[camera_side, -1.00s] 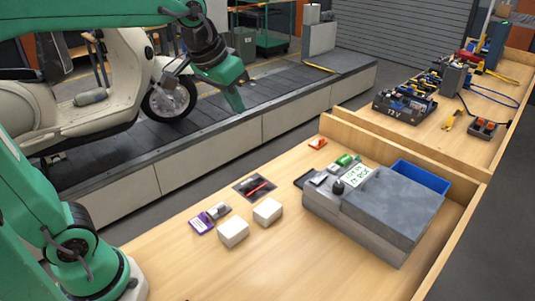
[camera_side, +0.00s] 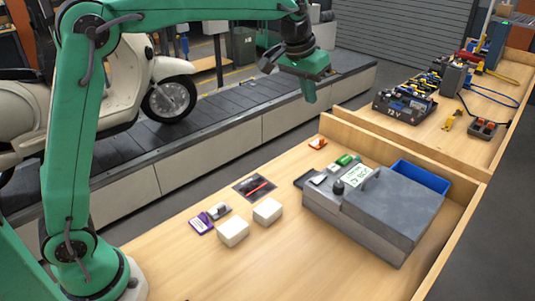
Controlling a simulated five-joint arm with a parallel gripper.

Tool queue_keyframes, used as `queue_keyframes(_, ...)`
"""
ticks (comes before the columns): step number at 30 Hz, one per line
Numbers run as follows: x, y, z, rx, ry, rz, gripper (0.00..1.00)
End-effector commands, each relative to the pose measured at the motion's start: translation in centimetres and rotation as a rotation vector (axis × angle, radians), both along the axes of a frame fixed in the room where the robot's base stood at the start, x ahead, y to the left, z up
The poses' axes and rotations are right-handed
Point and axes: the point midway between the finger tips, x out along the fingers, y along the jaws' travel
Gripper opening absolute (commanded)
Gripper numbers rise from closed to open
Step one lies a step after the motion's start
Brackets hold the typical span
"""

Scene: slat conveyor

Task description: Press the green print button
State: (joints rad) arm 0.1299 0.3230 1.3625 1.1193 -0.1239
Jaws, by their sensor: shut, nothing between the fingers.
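The green print button (camera_side: 344,160) is on the far left end of the top of a grey printer-like machine (camera_side: 385,207), on the wooden bench. A white label with print (camera_side: 355,176) and a black knob (camera_side: 338,187) are close to the button. My gripper (camera_side: 309,98) is shut and empty. It points down, in the air above and beyond the bench's back edge, up and to the left of the button in the picture, and it is clear of the machine.
Two white blocks (camera_side: 233,232), a purple packet (camera_side: 201,223) and a dark tray with a red item (camera_side: 254,187) lie left of the machine. A blue bin (camera_side: 420,177) stands behind it. A wooden rim (camera_side: 400,155) edges the bench. A scooter (camera_side: 110,90) stands on the conveyor (camera_side: 240,110).

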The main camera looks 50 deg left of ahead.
Motion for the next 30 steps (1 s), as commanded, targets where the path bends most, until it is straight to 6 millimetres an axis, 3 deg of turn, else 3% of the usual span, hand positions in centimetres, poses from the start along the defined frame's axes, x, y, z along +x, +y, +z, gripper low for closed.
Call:
queue_keyframes(15,7.2,-3.2,-5.0,-0.004,0.045,-0.003,0.00)
queue_keyframes(21,8.5,-3.8,-6.2,-0.004,0.052,-0.003,0.00)
queue_keyframes(30,8.9,-4.0,-6.5,-0.005,0.055,-0.003,0.00)
